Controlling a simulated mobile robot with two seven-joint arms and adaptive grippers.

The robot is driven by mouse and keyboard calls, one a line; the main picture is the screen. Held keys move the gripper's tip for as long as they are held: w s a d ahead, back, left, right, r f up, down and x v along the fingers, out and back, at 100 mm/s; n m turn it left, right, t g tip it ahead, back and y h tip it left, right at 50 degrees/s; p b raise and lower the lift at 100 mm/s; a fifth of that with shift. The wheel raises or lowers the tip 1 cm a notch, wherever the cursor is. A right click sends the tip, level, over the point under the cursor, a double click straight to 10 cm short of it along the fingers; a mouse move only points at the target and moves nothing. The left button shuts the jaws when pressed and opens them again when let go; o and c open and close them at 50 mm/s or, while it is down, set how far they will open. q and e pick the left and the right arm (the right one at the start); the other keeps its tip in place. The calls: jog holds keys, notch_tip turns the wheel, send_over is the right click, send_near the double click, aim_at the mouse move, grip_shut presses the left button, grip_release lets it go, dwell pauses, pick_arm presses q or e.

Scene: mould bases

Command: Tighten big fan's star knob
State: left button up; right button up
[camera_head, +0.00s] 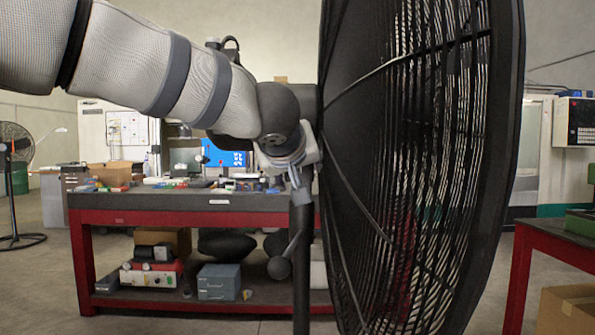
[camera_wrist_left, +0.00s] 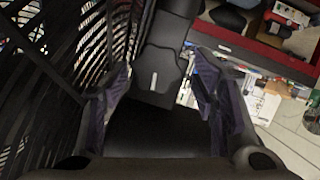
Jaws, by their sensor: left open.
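The big fan (camera_head: 420,170) stands at the right in the head view, its black wire cage side-on. Its dark pole (camera_head: 302,250) runs down below my left wrist. A round dark end (camera_head: 280,267) on an angled rod shows beside the pole; I cannot tell whether it is the star knob. My left arm reaches in to the back of the fan, and its gripper is not clear in the head view. In the left wrist view my left gripper (camera_wrist_left: 158,85) is open, with the fan's cage (camera_wrist_left: 60,60) at left and a black housing (camera_wrist_left: 165,55) beyond the fingers. My right gripper is not in view.
A red-framed workbench (camera_head: 150,203) with tools and bins stands behind the fan. A smaller fan (camera_head: 14,145) is at the far left. A red table (camera_head: 560,240) and a cardboard box (camera_head: 567,315) are at the right. Open floor shows at the left.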

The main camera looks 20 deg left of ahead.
pick_arm(q)
jog(key=shift+d, duration=0.15)
jog(key=a+v, duration=0.1)
jog(key=v, duration=0.7)
jog(key=shift+d, duration=0.35)
